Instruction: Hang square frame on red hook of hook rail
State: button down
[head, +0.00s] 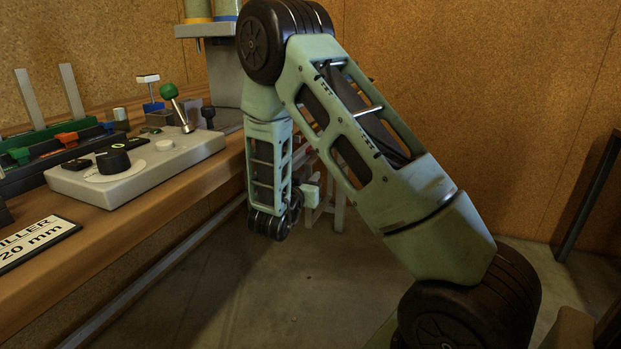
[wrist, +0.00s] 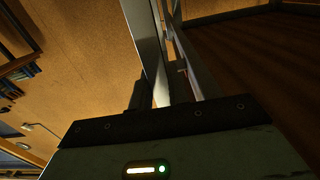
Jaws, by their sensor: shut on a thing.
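In the wrist view, my gripper (wrist: 156,92) is shut on a pale metallic bar (wrist: 150,42), which looks like part of the square frame. The bar rises from between the dark fingers to the top of the picture. A second thin bar (wrist: 187,62) runs beside it on the right; I cannot tell how the two join. The frame's full outline does not show. In the head view, my own arm hides the gripper and whatever it holds. I cannot make out the hook rail or its red hook in either view.
A wooden workbench (head: 190,188) runs along the left in the head view. On it are a grey control box (head: 140,165) with a green-knobbed lever (head: 176,106) and a white label plate (head: 38,243). A pale stand (head: 340,207) is partly behind my arm. Floor (head: 300,300) is open below.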

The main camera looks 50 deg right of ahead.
dwell(0.4)
jog(key=c, duration=1.3)
grip_release()
jog(key=shift+o, duration=0.2)
jog(key=shift+v, duration=4)
jog(key=s+d+p, duration=0.4)
jog(key=s+p, duration=0.5)
jog(key=s, duration=0.2)
jog(key=shift+d, duration=0.3)
